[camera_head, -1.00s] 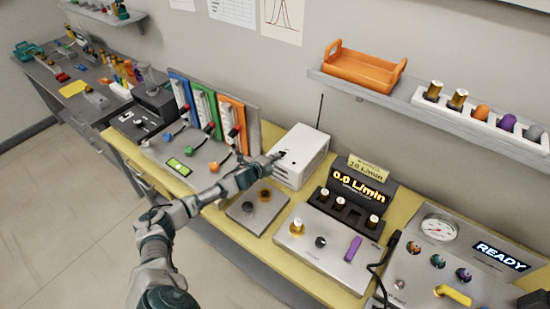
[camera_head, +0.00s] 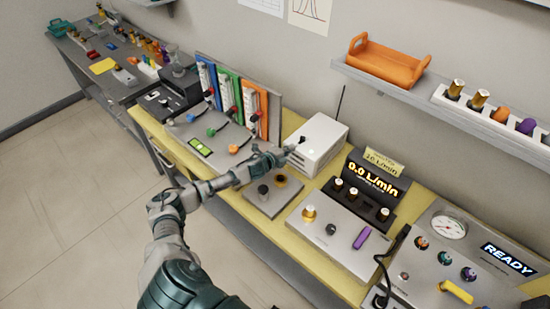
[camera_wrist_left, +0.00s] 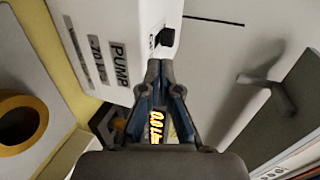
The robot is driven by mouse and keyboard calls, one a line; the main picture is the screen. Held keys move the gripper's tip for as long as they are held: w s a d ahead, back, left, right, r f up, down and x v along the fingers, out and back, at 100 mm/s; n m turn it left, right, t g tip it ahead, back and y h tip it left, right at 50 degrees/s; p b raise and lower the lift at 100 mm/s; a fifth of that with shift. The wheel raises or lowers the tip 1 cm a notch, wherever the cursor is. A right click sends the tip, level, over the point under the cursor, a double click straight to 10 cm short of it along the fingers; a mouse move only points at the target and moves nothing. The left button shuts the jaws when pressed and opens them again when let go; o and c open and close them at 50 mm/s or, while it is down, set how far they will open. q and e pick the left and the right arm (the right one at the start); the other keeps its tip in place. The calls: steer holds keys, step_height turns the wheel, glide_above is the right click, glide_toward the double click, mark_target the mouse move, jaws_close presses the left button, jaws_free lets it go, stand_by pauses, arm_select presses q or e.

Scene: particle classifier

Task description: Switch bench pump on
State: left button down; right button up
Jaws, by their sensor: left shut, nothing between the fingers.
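The bench pump is a white box (camera_head: 322,140) with a thin antenna, on the yellow bench against the wall. Its PUMP label (camera_wrist_left: 119,63) shows in the left wrist view. A small black switch (camera_wrist_left: 165,37) sits on its face; it is a dark spot (camera_head: 303,140) in the head view. My left gripper (camera_head: 289,150) is at the pump's left side, close to the switch. In the left wrist view its fingertips (camera_wrist_left: 160,66) are together, empty, just below the switch; I cannot tell whether they touch it. My right gripper is out of view.
A flow display (camera_head: 372,178) reads 0.0 L/min to the right, behind a panel with knobs (camera_head: 335,235). A grey plate with two round parts (camera_head: 270,195) lies below my gripper. Coloured modules (camera_head: 240,95) stand to the left. A shelf with an orange tray (camera_head: 388,65) hangs above.

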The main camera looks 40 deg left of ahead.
arm_select(q)
steer(key=v, duration=0.7)
steer(key=shift+s+b, duration=0.25)
steer(key=shift+b, duration=0.05)
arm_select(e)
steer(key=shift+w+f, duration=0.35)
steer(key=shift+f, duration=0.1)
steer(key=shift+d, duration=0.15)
